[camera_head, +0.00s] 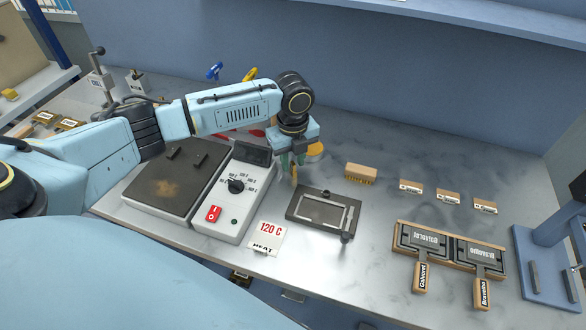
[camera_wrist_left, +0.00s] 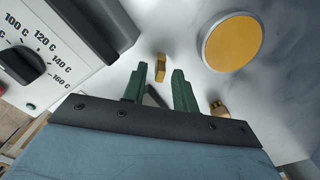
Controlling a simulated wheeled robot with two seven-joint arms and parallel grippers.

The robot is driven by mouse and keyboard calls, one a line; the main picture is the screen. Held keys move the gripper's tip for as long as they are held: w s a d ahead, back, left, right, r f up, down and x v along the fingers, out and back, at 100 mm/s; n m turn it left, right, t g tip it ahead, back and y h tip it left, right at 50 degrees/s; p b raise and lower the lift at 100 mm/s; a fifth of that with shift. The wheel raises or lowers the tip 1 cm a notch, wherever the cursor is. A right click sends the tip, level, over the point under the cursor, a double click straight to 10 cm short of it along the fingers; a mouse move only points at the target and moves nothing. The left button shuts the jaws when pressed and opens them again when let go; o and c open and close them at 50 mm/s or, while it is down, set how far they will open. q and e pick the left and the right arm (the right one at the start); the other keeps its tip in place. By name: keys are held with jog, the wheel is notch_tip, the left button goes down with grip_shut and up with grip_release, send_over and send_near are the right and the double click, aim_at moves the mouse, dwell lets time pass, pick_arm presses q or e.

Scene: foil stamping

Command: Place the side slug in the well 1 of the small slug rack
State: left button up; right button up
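My left gripper (camera_head: 291,160) hangs over the table beside the heater box, pointing down. In the left wrist view its two green fingers (camera_wrist_left: 159,78) are apart. A small brass slug (camera_wrist_left: 160,67) shows between the fingertips, with gaps on both sides. In the head view a brass slug (camera_head: 294,174) shows just under the gripper. Another brass piece (camera_wrist_left: 219,109) lies outside the right finger in the wrist view. I cannot tell which piece is the side slug. No rack can be surely identified as the small slug rack; small labelled wooden blocks (camera_head: 411,187) stand at the right. My right gripper is out of view.
The heater box (camera_head: 227,213) and dark hot plate (camera_head: 165,190) are on the left. A dark frame tray (camera_head: 325,228) lies in front of the gripper. A brush-like wooden block (camera_head: 361,171) and a yellow disc (camera_wrist_left: 231,41) are close by. Two handled plates (camera_head: 425,239) sit front right.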

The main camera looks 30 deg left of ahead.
pick_arm(q)
grip_shut()
